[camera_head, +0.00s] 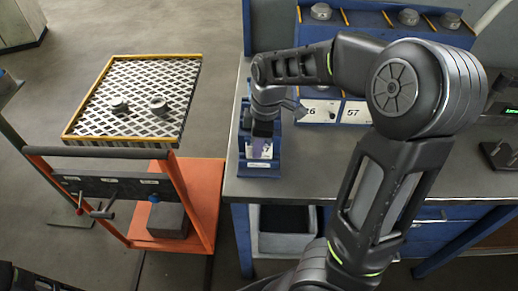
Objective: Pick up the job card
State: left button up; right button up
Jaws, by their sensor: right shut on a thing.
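The job card (260,148), white with a purple part, stands upright in a small blue holder (259,170) at the left edge of the workbench. My right gripper (263,130) points down at the card's top edge and is shut on it. The card's lower part still sits within the holder. The fingertips are small and dark here, so their exact contact is hard to see.
The grey workbench (290,183) has blue numbered bins (318,112) behind the holder and a dark device (498,154) at far right.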

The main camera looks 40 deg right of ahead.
grip_shut()
notch_tip(320, 180, up, 10)
jog(key=shift+b, duration=0.35)
pick_arm(q)
jog(key=shift+f, duration=0.3)
pick_arm(e)
jog(key=shift+d, duration=0.1)
dwell(0.5)
